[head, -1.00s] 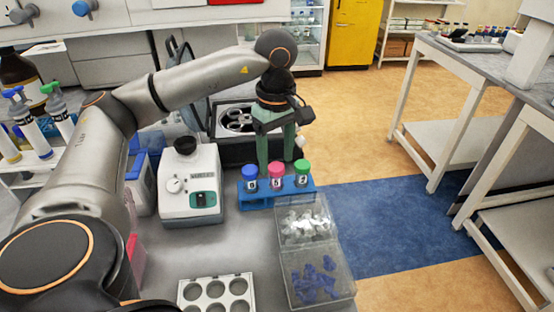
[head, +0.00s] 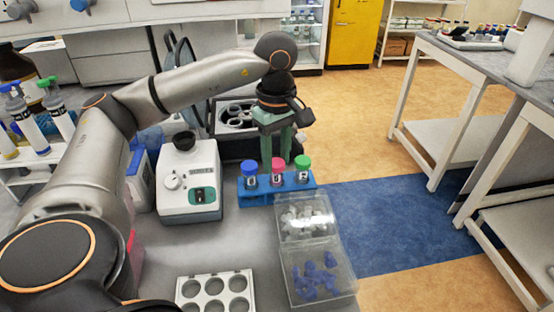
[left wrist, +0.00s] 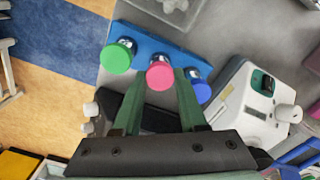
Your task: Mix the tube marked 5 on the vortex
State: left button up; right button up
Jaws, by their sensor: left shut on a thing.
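A blue rack (head: 290,186) holds three capped tubes in a row: blue-capped (head: 249,168), pink-capped (head: 278,165) and green-capped (head: 303,162). Their labels are too small to read surely; the pink-capped one appears to be marked 5. My left gripper (head: 277,153) is shut on the pink-capped tube, which still stands in the rack. In the left wrist view the fingers (left wrist: 160,80) flank the tube below its pink cap (left wrist: 160,74). The white vortex mixer (head: 190,180), with a black cup (head: 184,140) on top, stands left of the rack. My right gripper is out of view.
An open black centrifuge (head: 233,118) stands behind the rack. A clear two-part box (head: 318,255) of white and blue pieces lies in front, beside a white six-hole block (head: 216,290). Bottles (head: 50,100) stand at far left. Bare bench lies before the vortex mixer.

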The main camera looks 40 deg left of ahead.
pick_arm(q)
jog(key=shift+r+p, duration=1.25)
jog(key=shift+r, duration=0.25)
jog(key=shift+r+p, duration=0.55)
jog(key=shift+r, duration=0.1)
jog(key=shift+r+p, duration=1.3)
jog(key=shift+r, duration=0.4)
notch_tip(320, 180, up, 8)
jog(key=p, duration=0.5)
jog(key=shift+r, duration=0.25)
